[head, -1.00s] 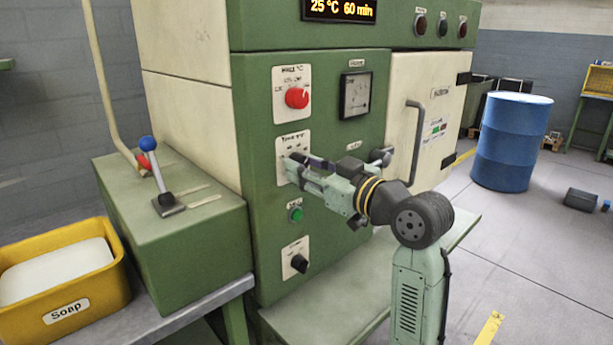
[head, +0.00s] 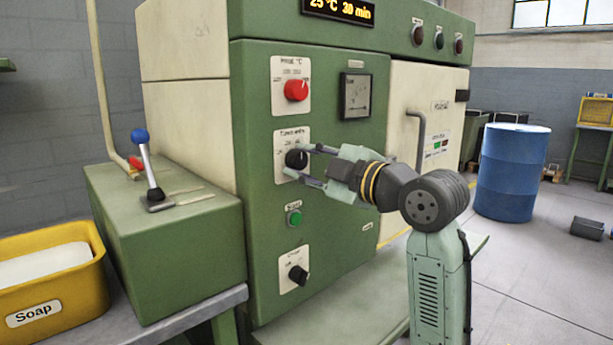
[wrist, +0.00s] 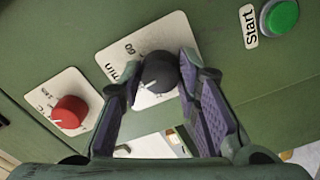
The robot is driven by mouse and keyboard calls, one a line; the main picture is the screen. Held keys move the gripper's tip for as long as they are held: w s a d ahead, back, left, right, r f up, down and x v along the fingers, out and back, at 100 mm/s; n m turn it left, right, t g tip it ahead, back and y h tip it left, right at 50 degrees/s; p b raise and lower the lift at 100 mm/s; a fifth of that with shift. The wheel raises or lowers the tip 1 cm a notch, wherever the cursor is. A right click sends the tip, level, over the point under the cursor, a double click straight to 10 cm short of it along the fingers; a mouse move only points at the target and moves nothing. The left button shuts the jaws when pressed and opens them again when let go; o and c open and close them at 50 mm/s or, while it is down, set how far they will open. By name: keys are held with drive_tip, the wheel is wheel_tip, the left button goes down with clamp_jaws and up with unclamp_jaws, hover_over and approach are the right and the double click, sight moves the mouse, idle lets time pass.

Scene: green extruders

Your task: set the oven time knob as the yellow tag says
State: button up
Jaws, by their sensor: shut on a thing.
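The black time knob (head: 296,158) sits on a white plate (head: 283,172) on the green oven front. My gripper (head: 307,163) reaches it from the right, with a finger on each side of it. In the wrist view the knob (wrist: 160,72) lies between the fingertips, which are shut on it; a white pointer line shows on its face. "min" and "60" are printed on the plate there, the rest is partly hidden. The oven display (head: 338,10) reads 25 °C and 30 min. I see no yellow tag in these views.
A red temperature knob (head: 297,90) is above, the green start button (head: 294,217) and another black knob (head: 298,274) below. The oven door handle (head: 417,140) stands out to the right. A blue-topped lever (head: 147,165) and a yellow soap bin (head: 60,300) are left.

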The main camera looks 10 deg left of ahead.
drive_tip(key=n+b, duration=0.2)
drive_tip(key=n, duration=0.3)
drive_tip(key=shift+f+n+b, duration=0.1)
drive_tip(key=shift+n+b, duration=0.2)
drive_tip(key=shift+b, duration=0.05)
drive_tip(key=n+b, duration=0.1)
drive_tip(key=n, duration=0.4)
drive_tip(key=shift+b, duration=0.35)
drive_tip(key=shift+n, duration=0.4)
drive_tip(key=o, duration=1.2)
drive_tip(key=shift+c, duration=0.2)
drive_tip(key=shift+r, duration=0.2)
drive_tip(key=v, duration=1.2)
